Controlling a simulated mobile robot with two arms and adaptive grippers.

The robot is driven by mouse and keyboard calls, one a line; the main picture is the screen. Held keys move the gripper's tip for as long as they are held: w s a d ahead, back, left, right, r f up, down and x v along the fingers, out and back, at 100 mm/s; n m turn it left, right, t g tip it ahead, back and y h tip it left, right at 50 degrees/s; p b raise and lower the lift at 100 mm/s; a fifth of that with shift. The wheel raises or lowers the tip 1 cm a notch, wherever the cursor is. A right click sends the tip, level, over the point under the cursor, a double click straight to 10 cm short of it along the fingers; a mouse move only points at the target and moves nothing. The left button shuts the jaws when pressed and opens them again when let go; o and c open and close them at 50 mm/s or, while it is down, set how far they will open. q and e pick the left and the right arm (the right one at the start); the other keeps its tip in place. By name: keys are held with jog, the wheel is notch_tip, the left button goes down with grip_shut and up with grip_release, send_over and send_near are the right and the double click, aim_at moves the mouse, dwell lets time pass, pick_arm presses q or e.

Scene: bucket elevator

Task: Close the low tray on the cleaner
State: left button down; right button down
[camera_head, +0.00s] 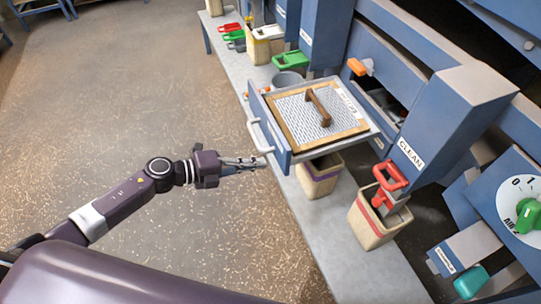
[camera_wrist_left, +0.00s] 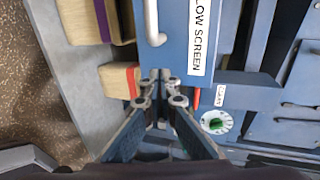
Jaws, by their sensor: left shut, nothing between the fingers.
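The low tray (camera_head: 366,132) is pulled out from the blue cleaner (camera_head: 455,115). It holds a mesh screen in a wooden frame (camera_head: 312,108) with a brown handle on top. Its blue front panel (camera_head: 272,135) has a white bar handle (camera_head: 254,138). In the left wrist view the panel (camera_wrist_left: 178,55) carries a LOW SCREEN label (camera_wrist_left: 199,36), and the white handle (camera_wrist_left: 152,24) shows at the top. My left gripper (camera_head: 262,162) is shut and empty, close to the near lower end of the panel; contact cannot be told. My right gripper is out of view.
A grey bench (camera_head: 340,262) runs under the tray. Beige bins (camera_head: 372,222) stand on it below the tray. A grey bucket (camera_head: 287,80) and green and red scoops sit behind. A dial panel (camera_head: 522,208) is at right. Open floor (camera_head: 150,90) lies left.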

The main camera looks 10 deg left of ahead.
aim_at(280, 158)
pick_arm(q)
jog(key=w+d, duration=0.1)
jog(key=w+d+p, duration=0.1)
jog(key=d, duration=0.1)
jog(key=shift+w+d, duration=0.15)
jog(key=shift+d, duration=0.05)
jog(key=shift+d+f, duration=0.1)
